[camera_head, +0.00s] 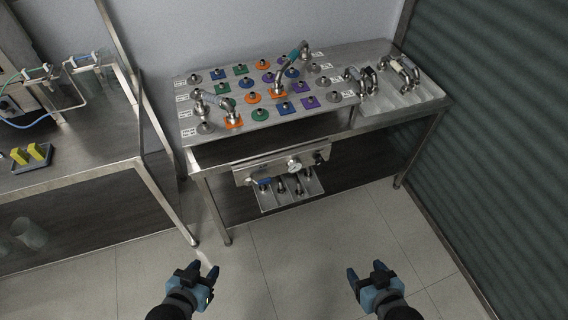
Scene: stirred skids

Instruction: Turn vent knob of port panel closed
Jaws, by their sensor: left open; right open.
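The port panel is taken to be the metal top (300,122) of the bench, with rows of coloured ports and white labels. Below its front edge hangs a metal box (243,175) with a pale round knob (294,166), a blue-handled part and a dark knob (318,158). I cannot read the labels, so which knob is the vent knob is unclear. My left gripper (198,268) is open and empty over the floor in front of the bench. My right gripper (366,268) is open and empty to its right. Both are well apart from the panel.
A tray (425,92) with metal fittings sits at the bench's right end. Curved metal pipes (290,68) rise from the top. A second steel table (90,130) stands left, with a yellow-blocked holder (32,155). A dark slatted wall (490,130) bounds the right. The floor in front is clear.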

